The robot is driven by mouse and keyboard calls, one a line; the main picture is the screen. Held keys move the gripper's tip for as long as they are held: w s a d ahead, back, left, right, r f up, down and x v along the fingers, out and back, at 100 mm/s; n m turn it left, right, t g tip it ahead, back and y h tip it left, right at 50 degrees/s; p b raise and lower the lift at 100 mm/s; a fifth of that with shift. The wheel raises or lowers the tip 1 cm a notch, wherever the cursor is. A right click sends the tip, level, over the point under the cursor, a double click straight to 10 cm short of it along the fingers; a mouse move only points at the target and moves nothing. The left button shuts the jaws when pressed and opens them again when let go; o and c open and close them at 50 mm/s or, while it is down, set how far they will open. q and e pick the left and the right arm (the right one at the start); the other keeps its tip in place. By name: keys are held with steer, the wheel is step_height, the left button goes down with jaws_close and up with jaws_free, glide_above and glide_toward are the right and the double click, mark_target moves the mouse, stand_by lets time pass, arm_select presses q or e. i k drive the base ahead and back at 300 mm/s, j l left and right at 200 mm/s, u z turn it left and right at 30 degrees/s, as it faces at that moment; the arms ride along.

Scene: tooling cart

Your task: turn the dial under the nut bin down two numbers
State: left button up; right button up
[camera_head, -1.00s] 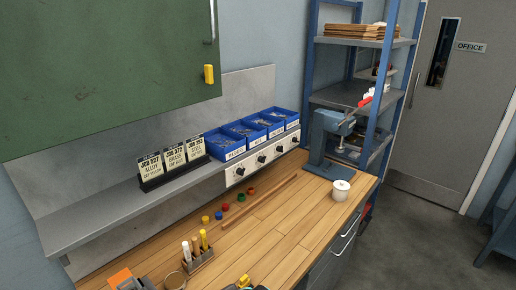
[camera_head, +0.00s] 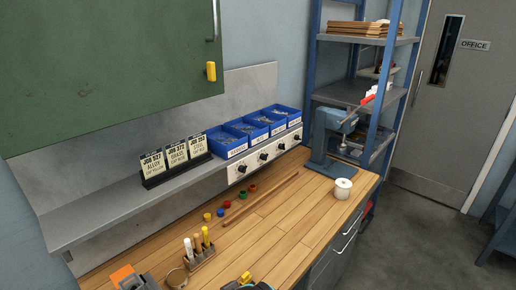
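A row of blue bins (camera_head: 239,131) stands on the shelf at the back, each holding small metal parts. Each bin has a white label that is too small to read surely, so I cannot tell which is the nut bin. A pale panel under the bins carries a row of black dials, one below each bin: the leftmost dial (camera_head: 242,168), a second dial (camera_head: 264,157), a third dial (camera_head: 282,146) and the rightmost dial (camera_head: 297,137). Their numbers and pointer settings are too small to read.
Job cards (camera_head: 175,163) stand left of the bins. Small coloured caps (camera_head: 220,212) and a thin wooden strip (camera_head: 260,200) lie on the bench below the dials. A pen holder (camera_head: 200,257) stands in front; a blue press (camera_head: 328,140) and white roll (camera_head: 343,189) are right. A green cabinet door (camera_head: 105,75) hangs upper left.

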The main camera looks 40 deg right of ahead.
mark_target(263, 157)
steer(key=k+l+z, duration=0.1)
steer(key=l+z, duration=0.3)
steer(key=l, duration=0.2)
steer(key=l+z, duration=0.45)
steer(key=l, duration=0.15)
